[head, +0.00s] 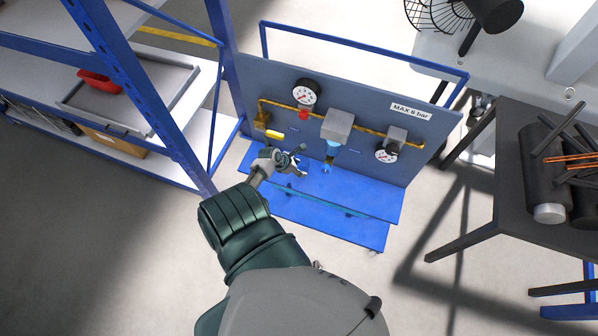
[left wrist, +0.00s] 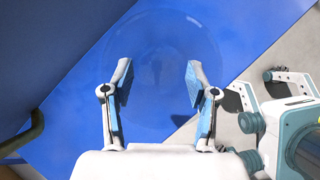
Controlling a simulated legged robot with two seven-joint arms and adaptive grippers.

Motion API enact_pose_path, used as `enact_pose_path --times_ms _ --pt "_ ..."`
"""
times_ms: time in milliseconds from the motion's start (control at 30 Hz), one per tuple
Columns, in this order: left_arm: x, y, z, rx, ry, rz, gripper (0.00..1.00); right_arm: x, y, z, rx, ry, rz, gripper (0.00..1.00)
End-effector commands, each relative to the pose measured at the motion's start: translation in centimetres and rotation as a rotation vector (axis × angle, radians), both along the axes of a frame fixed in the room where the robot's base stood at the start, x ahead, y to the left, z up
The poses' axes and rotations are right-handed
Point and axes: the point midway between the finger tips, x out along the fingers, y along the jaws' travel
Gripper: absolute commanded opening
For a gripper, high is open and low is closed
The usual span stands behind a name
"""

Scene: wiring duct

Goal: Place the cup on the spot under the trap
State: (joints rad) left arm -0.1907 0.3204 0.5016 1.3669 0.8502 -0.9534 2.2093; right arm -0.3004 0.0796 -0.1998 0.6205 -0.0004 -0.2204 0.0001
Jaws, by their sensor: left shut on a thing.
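My left gripper (head: 292,164) is shut on a clear cup above the blue shelf (head: 345,197), left of the trap. In the left wrist view the cup (left wrist: 160,40) is see-through, with a faint round outline between the two fingers (left wrist: 157,85). In the head view the cup is too faint to make out surely. The trap, a light-blue bowl (head: 333,148), hangs under a grey block on the panel. The marked spot cannot be told clearly. What looks like my right gripper (left wrist: 262,100) shows at the right of the left wrist view; its jaw state is unclear.
The blue-grey panel (head: 380,115) carries two gauges (head: 306,92), a yellow pipe and a yellow-handled valve (head: 275,135). A blue rack (head: 140,90) stands at the left. A dark table (head: 510,160) with black cylinders is at the right. The shelf right of the trap is clear.

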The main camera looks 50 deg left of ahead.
Motion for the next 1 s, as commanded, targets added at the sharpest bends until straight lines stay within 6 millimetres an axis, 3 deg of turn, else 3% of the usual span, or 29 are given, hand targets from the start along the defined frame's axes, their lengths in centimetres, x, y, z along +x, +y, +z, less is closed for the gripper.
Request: enact_pose_path --times_ms 33,100,467,500,600,1000 --pt "-0.2 -0.2 -1.5 -0.005 0.007 0.000 0.24 -0.4 0.0 -0.7 -0.001 0.006 0.000 0.40" --pt "-0.2 -0.2 -2.3 -0.004 0.004 -0.001 0.24 1.0 0.2 -0.6 0.001 -0.006 -0.002 0.40" --pt "-0.2 -0.2 -2.6 -0.004 0.003 -0.001 0.24 1.5 0.3 -0.4 0.002 -0.007 -0.002 0.40" --pt "-0.2 -0.2 -2.6 -0.004 0.004 -0.001 0.63 1.6 0.3 -0.4 0.002 -0.007 -0.002 0.40" --pt "-0.2 -0.2 -2.6 -0.004 0.004 -0.001 0.83 1.5 0.3 -0.4 0.002 -0.007 -0.002 0.40" --pt "-0.5 -0.2 -1.9 -0.003 0.003 -0.001 0.83 1.7 0.3 -0.1 0.002 -0.012 -0.003 0.40"
